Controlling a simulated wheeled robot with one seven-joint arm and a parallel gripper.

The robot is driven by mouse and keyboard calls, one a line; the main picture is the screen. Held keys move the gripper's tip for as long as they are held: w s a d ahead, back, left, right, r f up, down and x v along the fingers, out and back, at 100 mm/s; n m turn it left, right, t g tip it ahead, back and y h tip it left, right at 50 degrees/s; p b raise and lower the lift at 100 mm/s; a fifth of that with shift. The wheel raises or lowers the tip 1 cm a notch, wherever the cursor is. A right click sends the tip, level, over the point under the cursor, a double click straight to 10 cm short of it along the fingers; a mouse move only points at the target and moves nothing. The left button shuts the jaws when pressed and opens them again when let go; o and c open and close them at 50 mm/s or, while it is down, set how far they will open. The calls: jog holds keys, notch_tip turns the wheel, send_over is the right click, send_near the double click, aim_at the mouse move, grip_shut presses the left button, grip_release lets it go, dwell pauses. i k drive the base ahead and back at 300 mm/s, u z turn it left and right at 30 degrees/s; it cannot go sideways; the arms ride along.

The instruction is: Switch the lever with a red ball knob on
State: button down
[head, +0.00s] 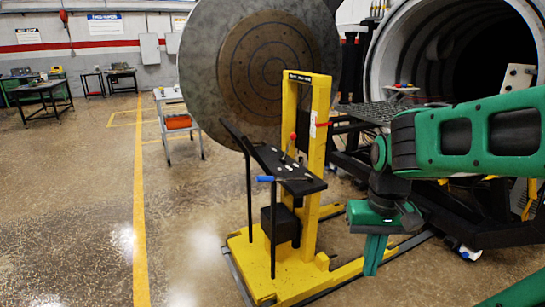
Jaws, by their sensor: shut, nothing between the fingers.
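The lever's red ball knob (293,136) shows in the head view, at the top of a thin lever rising from the black shelf (300,183) of a yellow lift truck (322,130). The lever leans slightly right of upright; its lower end is hard to make out. My gripper (374,268) points down, right of the lift truck's mast and lower in the picture than the knob. Its green fingers are together with nothing between them. It is apart from the knob.
A blue-gripped handle (268,179) and black bars (248,185) stand out around the shelf. The large round furnace door (225,65) is behind the truck. The open furnace chamber (480,45) is at right.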

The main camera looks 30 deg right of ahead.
aim_at(293, 135)
jog(key=u, duration=0.4)
jog(key=k, duration=0.85)
jog(key=u, duration=0.5)
jog(key=i, duration=1.55)
jog(key=z, duration=0.95)
jog(key=i, duration=0.85)
jog(key=z, duration=0.65)
